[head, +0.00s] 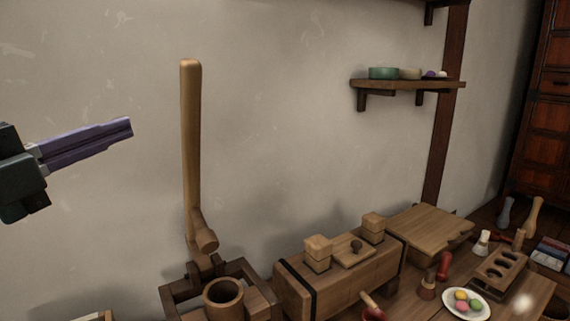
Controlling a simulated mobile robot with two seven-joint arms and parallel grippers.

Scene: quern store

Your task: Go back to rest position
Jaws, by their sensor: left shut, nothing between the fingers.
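My left gripper (128,127) comes in from the left in the head view. Its purple fingers are together with nothing between them, pointing right in front of the plain wall. It is held well above the bench level and apart from everything. The tall wooden lever (191,140) stands upright to the right of the fingertips, with a clear gap between. My right gripper is not in the picture.
A wooden frame holds a round wooden cup (223,296) below the lever. A wooden box (340,280) with blocks on top stands right of it. A plate (466,304) holds colored sweets. A wall shelf (408,85) bears bowls. The upper left is free.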

